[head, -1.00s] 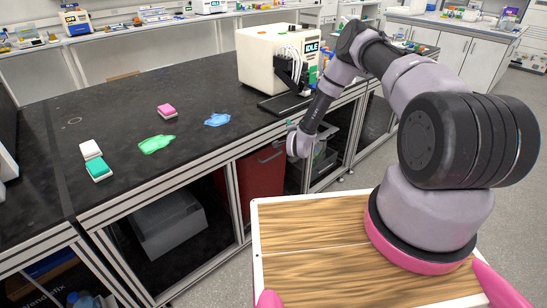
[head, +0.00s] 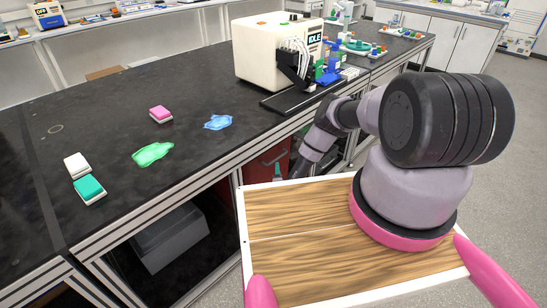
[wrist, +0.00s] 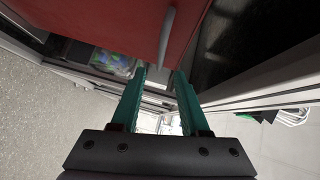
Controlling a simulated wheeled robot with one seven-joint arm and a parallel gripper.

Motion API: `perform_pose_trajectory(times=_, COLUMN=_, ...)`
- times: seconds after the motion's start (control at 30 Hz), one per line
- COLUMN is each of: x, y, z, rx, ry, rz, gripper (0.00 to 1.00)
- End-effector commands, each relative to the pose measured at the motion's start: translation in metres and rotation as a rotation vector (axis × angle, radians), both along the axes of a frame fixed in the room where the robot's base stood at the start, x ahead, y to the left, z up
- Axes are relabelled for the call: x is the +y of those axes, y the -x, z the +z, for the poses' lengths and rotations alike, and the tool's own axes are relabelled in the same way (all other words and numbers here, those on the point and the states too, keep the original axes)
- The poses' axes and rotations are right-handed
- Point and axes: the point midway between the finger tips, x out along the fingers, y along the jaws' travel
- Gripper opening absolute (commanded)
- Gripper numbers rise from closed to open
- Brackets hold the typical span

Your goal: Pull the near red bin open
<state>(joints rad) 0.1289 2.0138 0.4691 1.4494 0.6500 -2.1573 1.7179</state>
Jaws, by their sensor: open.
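The near red bin (head: 258,170) sits under the black counter, partly hidden behind my arm and wooden top. In the wrist view its red front (wrist: 105,22) fills the upper left, with a curved grey handle (wrist: 167,36) on it. My gripper (wrist: 161,72) is open, with its two teal fingers apart. The handle's lower end lines up with the gap between the fingertips; I cannot tell if they touch it. In the head view a teal finger of my gripper (head: 278,172) shows low in front of the bin.
The black counter (head: 110,110) above carries a white IDLE machine (head: 262,55), green (head: 153,153) and blue (head: 218,122) spills, and several sponges. A grey bin (head: 170,240) stands under the counter at left. Counter frame rails (wrist: 265,90) run close right of my fingers. Floor at right is clear.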

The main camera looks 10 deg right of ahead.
Motion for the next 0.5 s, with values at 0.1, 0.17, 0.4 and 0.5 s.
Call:
perform_pose_trajectory(times=0.1, x=-0.002, y=-0.019, z=0.0, rx=-0.006, ry=0.003, rz=0.003, gripper=0.45)
perform_pose_trajectory(times=0.17, x=-0.003, y=-0.03, z=-0.001, rx=-0.006, ry=0.002, rz=0.004, gripper=0.45)
perform_pose_trajectory(times=0.4, x=-0.011, y=-0.074, z=-0.008, rx=-0.005, ry=0.002, rz=0.003, gripper=0.45)
perform_pose_trajectory(times=0.5, x=-0.014, y=-0.086, z=-0.011, rx=-0.004, ry=0.001, rz=0.002, gripper=0.45)
